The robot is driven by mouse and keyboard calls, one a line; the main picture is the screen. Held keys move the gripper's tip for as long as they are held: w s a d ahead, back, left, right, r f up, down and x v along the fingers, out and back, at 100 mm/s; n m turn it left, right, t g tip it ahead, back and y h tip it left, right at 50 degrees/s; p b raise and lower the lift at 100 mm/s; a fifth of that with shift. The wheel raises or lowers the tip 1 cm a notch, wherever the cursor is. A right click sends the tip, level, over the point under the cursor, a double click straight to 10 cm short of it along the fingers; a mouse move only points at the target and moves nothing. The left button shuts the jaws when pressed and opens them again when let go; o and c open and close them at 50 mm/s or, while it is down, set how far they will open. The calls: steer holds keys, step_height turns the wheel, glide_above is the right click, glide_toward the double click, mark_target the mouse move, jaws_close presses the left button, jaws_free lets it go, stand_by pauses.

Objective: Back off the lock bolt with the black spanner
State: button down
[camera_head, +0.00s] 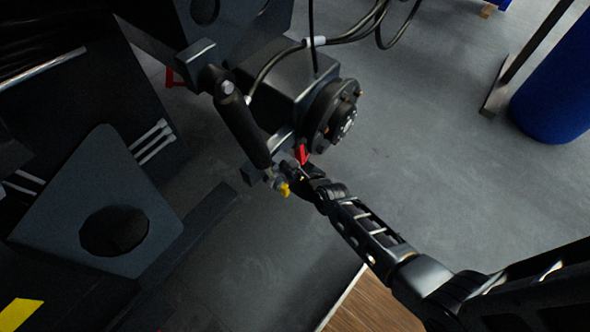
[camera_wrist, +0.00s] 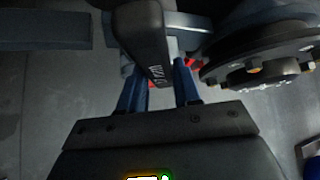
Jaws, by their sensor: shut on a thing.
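My gripper (camera_head: 300,178) is at the lower end of the dark axle assembly, below the round hub. In the wrist view its two blue fingers (camera_wrist: 159,82) stand on either side of a dark piece with pale lettering, which I take to be the black spanner (camera_wrist: 157,73). The gripper is shut on it. In the head view the spanner blends into the dark parts around the gripper. I cannot pick out the lock bolt. A small red part (camera_head: 302,153) is just above the gripper, and a small yellow part (camera_head: 284,190) is just left of it.
A round bolted hub (camera_head: 340,115) is close to the gripper, on the right in the wrist view (camera_wrist: 262,70). A black cylinder (camera_head: 240,125) slopes down beside it. Hoses (camera_head: 350,38) run above. A blue drum (camera_head: 556,85) stands far right. The grey floor between is clear.

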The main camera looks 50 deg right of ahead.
steer(key=shift+s+a+f+h+b, duration=0.2)
steer(key=shift+a+f+h+b, duration=0.1)
steer(key=shift+f+b, duration=0.1)
steer(key=shift+r, duration=0.1)
steer(key=shift+d+r, duration=0.1)
steer(key=shift+d, duration=0.1)
steer(key=shift+s, duration=1.4)
steer(key=s+b, duration=0.2)
steer(key=s, duration=0.6)
steer(key=shift+d, duration=0.2)
steer(key=shift+w, duration=0.1)
